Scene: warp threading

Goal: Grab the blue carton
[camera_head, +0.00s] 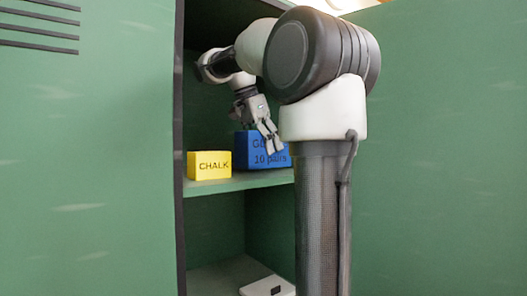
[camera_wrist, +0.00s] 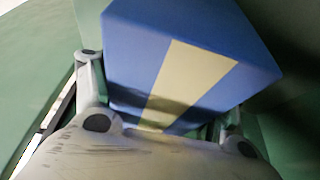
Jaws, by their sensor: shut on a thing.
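The blue carton (camera_head: 283,158) stands on the upper shelf of the green locker. Its front reads "10 pairs" in the head view, and part of it is hidden by my gripper and arm. In the wrist view the blue carton (camera_wrist: 130,50) has a pale yellow stripe across its top and side. My gripper (camera_head: 268,138) reaches in from above at the carton's front. In the wrist view my gripper (camera_wrist: 160,105) has one finger on each side of the carton and is shut on it. The carton appears to rest on the shelf.
A white object with a dark spot (camera_head: 268,287) lies in the compartment below. The locker's dark left edge (camera_head: 179,150) and green door panels flank the opening.

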